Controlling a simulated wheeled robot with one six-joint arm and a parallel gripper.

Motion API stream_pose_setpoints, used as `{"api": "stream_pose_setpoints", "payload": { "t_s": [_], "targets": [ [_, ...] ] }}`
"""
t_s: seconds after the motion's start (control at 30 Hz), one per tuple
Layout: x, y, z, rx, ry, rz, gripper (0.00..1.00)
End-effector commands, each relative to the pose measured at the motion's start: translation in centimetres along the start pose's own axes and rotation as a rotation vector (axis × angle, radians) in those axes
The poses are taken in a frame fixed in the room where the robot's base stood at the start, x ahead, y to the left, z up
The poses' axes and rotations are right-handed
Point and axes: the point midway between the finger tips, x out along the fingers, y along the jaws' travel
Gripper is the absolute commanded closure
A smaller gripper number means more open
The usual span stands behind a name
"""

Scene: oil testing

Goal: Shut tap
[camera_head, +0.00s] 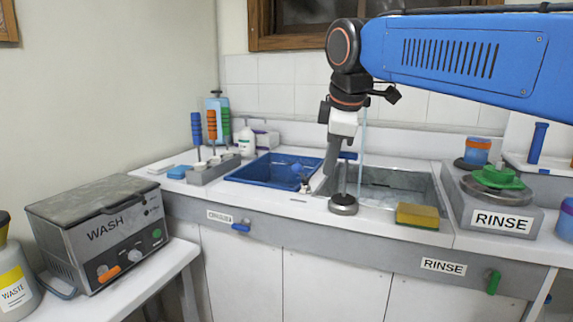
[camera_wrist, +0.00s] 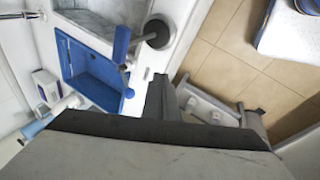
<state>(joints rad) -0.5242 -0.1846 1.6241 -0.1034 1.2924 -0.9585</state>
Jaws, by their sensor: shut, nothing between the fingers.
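A tap stands at the front of the sink, with a round metal base (camera_head: 343,206) and a blue handle (camera_head: 347,155) on a thin stem. In the wrist view the blue handle (camera_wrist: 121,45) and the dark round base (camera_wrist: 157,33) show at the top. A pale, thin vertical strip (camera_head: 363,130) shows behind it; I cannot tell whether it is water or a pipe. My gripper (camera_head: 329,172) points down just left of the handle, shut and empty. In the wrist view its dark fingers (camera_wrist: 165,95) lie below the base. Contact with the tap cannot be told.
A blue basin (camera_head: 262,170) lies left of the grey sink (camera_head: 400,185). A yellow sponge (camera_head: 418,215) sits on the front rim. Front levers are blue (camera_head: 240,228) and green (camera_head: 493,282). A WASH machine (camera_head: 100,225) stands left, a RINSE unit (camera_head: 490,212) right.

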Motion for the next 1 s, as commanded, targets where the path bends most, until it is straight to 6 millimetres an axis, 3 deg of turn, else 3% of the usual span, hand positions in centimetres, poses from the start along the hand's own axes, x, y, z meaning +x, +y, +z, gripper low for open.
{"api": "stream_pose_setpoints", "payload": {
  "t_s": [0.03, 0.2, 0.4, 0.6, 1.0],
  "targets": [
    [-0.2, 0.7, -2.0, -0.059, 0.006, -0.002, 1.00],
    [-1.0, 2.4, -7.2, -0.239, 0.020, -0.001, 1.00],
    [-1.6, 3.3, -11.0, -0.374, 0.030, 0.000, 1.00],
    [-1.8, 3.4, -12.2, -0.417, 0.033, 0.001, 1.00],
    [-1.4, 3.4, -12.2, -0.416, 0.033, 0.000, 1.00]
  ]
}}
